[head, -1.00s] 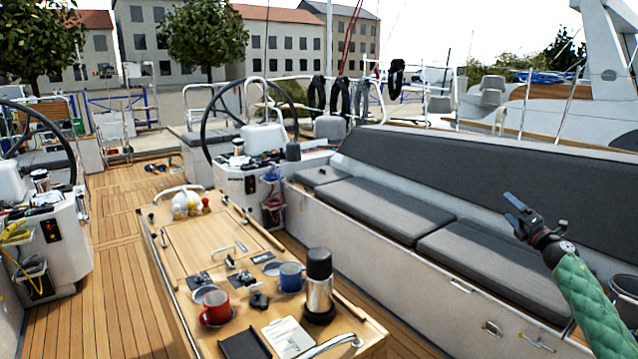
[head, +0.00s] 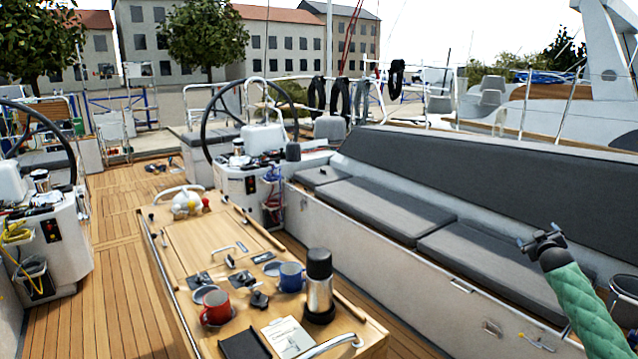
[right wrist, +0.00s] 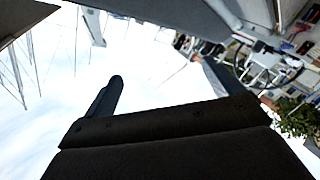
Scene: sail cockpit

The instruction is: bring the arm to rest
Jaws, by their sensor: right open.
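My right gripper (head: 540,238) is in the head view at the right, raised in front of the grey bench cushions and apart from the table. It is open, with nothing seen between its fingers. My green-sleeved right arm comes up from the lower right corner. In the right wrist view a dark finger (right wrist: 105,98) stands against bright sky, tilted, with the boat and quay at the upper right. My left gripper is not in view.
The wooden cockpit table (head: 190,238) holds a red mug (head: 215,308), a blue mug (head: 291,277), a steel flask (head: 319,290) and small parts. The long grey bench (head: 375,205) lies behind my right gripper. The wooden deck (head: 115,290) at left is largely clear.

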